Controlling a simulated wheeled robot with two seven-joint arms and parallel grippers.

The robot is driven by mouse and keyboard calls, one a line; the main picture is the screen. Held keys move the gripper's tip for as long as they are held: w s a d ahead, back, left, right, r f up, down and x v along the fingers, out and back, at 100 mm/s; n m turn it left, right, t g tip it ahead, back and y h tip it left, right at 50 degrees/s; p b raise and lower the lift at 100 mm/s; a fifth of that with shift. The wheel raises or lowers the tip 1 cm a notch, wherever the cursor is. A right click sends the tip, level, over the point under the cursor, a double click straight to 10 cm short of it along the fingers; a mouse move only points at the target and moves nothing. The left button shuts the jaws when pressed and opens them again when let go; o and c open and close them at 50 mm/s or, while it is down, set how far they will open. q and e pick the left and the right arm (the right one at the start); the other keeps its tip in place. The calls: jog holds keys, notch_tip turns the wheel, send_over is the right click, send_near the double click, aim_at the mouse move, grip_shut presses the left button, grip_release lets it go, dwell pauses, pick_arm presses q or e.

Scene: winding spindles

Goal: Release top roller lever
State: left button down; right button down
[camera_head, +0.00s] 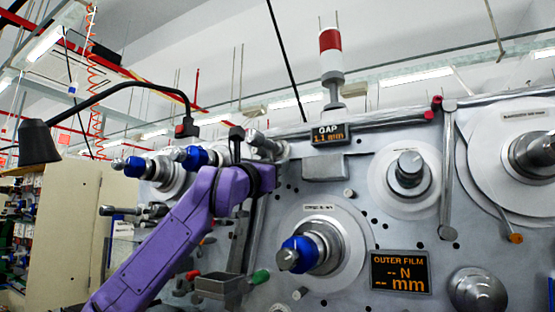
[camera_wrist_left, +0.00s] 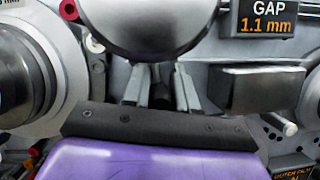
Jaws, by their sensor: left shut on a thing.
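My left gripper (camera_head: 262,172), on the purple arm from the lower left, is up against the machine front below the silver top roller (camera_head: 266,146). In the left wrist view its two grey fingers (camera_wrist_left: 162,82) are shut on a dark, narrow piece, the top roller lever (camera_wrist_left: 161,94), just under the large rounded end of the roller (camera_wrist_left: 150,22). The fingertips are partly hidden by the roller, and in the head view the hand covers the held part. My right gripper is in neither view.
The GAP display (camera_head: 331,134) reads 1.1 mm, with a grey box (camera_head: 325,167) below it. A blue-collared spindle (camera_head: 300,254) juts out at lower centre. A black lamp (camera_head: 40,141) arches over from the left. A small tray (camera_head: 218,285) with a green-ended handle sits below.

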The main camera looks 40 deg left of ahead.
pick_arm(q)
jog(key=shift+a+m+h+p, duration=0.2)
jog(key=shift+m+h+p, duration=0.15)
jog(key=shift+m, duration=0.35)
jog(key=c, duration=1)
grip_release()
jog(key=shift+a+f, duration=0.1)
jog(key=shift+s, duration=0.1)
jog(key=b+v, duration=0.6)
jog(key=v, duration=0.4)
jog(key=shift+s, duration=0.2)
